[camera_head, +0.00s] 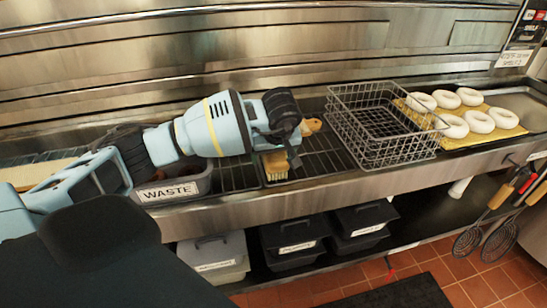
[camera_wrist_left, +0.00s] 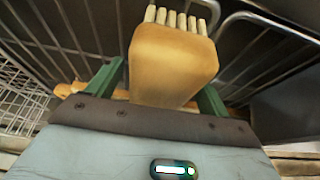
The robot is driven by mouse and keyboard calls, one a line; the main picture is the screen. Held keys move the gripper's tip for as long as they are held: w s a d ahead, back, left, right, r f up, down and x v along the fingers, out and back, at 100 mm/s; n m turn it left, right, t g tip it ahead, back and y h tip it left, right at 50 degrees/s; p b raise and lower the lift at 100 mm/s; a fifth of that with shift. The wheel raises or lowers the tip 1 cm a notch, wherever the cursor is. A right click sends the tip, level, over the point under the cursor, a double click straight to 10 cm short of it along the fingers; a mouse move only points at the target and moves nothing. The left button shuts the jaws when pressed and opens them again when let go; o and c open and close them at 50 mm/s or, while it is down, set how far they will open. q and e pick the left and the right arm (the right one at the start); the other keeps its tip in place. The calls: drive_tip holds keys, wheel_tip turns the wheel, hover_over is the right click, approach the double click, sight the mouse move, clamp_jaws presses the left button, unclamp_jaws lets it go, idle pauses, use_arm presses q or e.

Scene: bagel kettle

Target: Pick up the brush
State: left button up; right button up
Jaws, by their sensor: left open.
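The brush, with a tan wooden block and pale bristles, lies on the wire rack. In the head view its bristled end (camera_head: 276,166) and the rounded handle end (camera_head: 312,125) show on either side of my gripper, which hides the middle. In the left wrist view the block (camera_wrist_left: 175,62) is large, with the bristles at the top. My left gripper (camera_head: 287,130) is over the brush. In the left wrist view its green fingers (camera_wrist_left: 158,85) are open, one on each side of the brush. I cannot tell whether they touch it. My right gripper is not in view.
A wire basket (camera_head: 345,133) stands right of the brush, close to my gripper. Several white bagels lie on a yellow board (camera_head: 503,118) farther right. A bin labelled WASTE (camera_head: 172,190) is left of the rack (camera_head: 318,161), below my left arm.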

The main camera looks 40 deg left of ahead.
use_arm(q)
drive_tip(key=shift+f, duration=0.15)
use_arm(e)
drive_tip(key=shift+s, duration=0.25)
use_arm(q)
drive_tip(key=c, duration=1.1)
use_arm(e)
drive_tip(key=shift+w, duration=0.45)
use_arm(q)
wheel_tip(320, 180, up, 11)
drive_tip(key=shift+f, duration=0.2)
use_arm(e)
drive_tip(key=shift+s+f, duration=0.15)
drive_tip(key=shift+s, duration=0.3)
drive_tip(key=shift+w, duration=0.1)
